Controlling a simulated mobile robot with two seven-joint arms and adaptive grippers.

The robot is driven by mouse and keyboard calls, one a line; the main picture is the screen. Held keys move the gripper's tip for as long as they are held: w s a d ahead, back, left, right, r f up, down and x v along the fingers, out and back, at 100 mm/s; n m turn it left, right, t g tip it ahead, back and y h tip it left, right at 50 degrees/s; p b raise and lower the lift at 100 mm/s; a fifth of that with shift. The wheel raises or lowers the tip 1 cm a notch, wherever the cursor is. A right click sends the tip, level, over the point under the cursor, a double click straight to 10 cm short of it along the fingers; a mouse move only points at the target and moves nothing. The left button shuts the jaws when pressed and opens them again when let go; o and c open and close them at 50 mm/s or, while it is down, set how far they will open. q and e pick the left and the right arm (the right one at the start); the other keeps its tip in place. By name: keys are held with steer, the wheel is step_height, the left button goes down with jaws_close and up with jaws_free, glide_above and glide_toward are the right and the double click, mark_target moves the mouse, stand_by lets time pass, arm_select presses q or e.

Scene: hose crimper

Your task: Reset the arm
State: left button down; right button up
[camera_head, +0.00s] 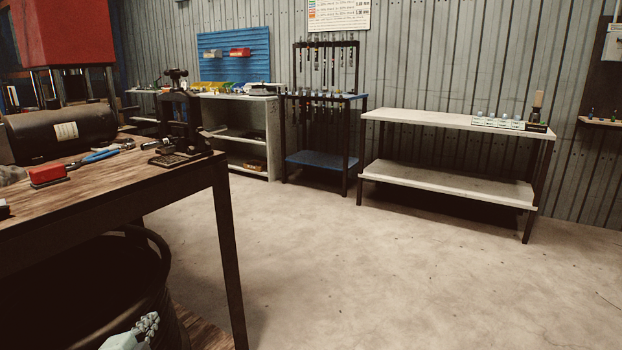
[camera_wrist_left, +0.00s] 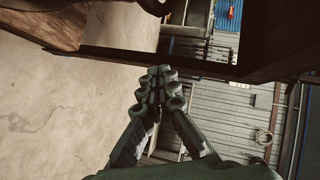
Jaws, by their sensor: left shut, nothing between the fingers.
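My left gripper (camera_head: 146,326) shows at the bottom left of the head view, low beside the wooden workbench and in front of the dark round bin. In the left wrist view the same gripper (camera_wrist_left: 158,75) has its fingertips together with nothing between them. The hose crimper is not clearly identifiable; a black press-like tool (camera_head: 182,125) stands on the workbench's right end. My right gripper is in neither view.
The wooden workbench (camera_head: 100,178) with its dark leg is close at the left. A dark bin (camera_head: 75,290) sits under it. A white two-level table (camera_head: 440,118) and a blue-shelved rack (camera_head: 318,158) stand by the back wall. The concrete floor between is clear.

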arm_select(q)
steer(key=s+d+f+n+g, duration=0.1)
steer(key=s+f+n+g, duration=0.2)
steer(key=s+f, duration=0.4)
steer(key=s+d+f+n+g, duration=0.1)
steer(key=s+f+n+g, duration=0.2)
steer(key=s+f, duration=0.5)
steer(key=s+d+f+n+g, duration=0.3)
steer(key=s+f, duration=0.4)
steer(key=s, duration=0.2)
steer(key=s+d+f+n+g, duration=0.3)
steer(key=s+f, duration=0.4)
steer(key=s, duration=0.1)
steer(key=shift+s+d, duration=0.3)
steer(key=shift+s, duration=0.1)
